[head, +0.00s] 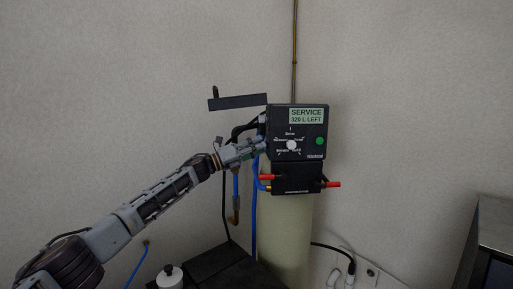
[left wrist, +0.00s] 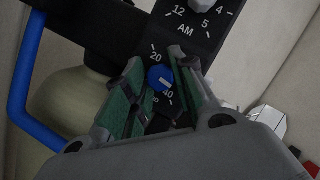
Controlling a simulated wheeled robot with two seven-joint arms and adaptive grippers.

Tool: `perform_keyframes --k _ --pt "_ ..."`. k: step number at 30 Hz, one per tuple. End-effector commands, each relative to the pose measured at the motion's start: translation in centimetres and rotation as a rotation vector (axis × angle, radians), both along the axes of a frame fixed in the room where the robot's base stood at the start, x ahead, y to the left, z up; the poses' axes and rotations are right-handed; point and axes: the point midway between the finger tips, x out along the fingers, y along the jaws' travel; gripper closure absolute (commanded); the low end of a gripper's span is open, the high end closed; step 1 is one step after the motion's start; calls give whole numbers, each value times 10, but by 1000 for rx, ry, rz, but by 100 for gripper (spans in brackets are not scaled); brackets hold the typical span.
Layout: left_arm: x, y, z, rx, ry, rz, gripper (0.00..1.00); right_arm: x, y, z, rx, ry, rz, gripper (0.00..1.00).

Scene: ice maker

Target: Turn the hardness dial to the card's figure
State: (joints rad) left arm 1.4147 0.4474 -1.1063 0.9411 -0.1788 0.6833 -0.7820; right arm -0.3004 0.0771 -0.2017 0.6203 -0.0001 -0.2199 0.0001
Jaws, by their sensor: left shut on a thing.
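The hardness dial (left wrist: 158,78) is a small blue knob with a pale pointer mark, on a dark panel with the figures 20 and 40 beside it. In the left wrist view it sits between the green-padded fingers of my left gripper (left wrist: 163,85), which is shut on it. In the head view my left gripper (head: 258,147) reaches the left side of the black control head (head: 297,118), and the dial is hidden there. The display reads SERVICE, 320 L LEFT. I see no card with a readable figure. My right gripper is out of view.
A time dial (left wrist: 205,5) marked AM is above the blue dial. The control head tops a pale cylinder (head: 287,225), with red handles (head: 333,184) below it. A dark bar (head: 238,102) and blue hoses (head: 254,205) are near my arm. A white bottle (head: 170,277) stands lower left.

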Motion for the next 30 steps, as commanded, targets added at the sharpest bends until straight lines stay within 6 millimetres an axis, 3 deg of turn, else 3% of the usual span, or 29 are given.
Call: perform_keyframes --k 11,30 --pt "0 0 1 -12 71 0 98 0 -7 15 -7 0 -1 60" --pt "-1 0 2 -53 316 2 98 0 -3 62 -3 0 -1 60"
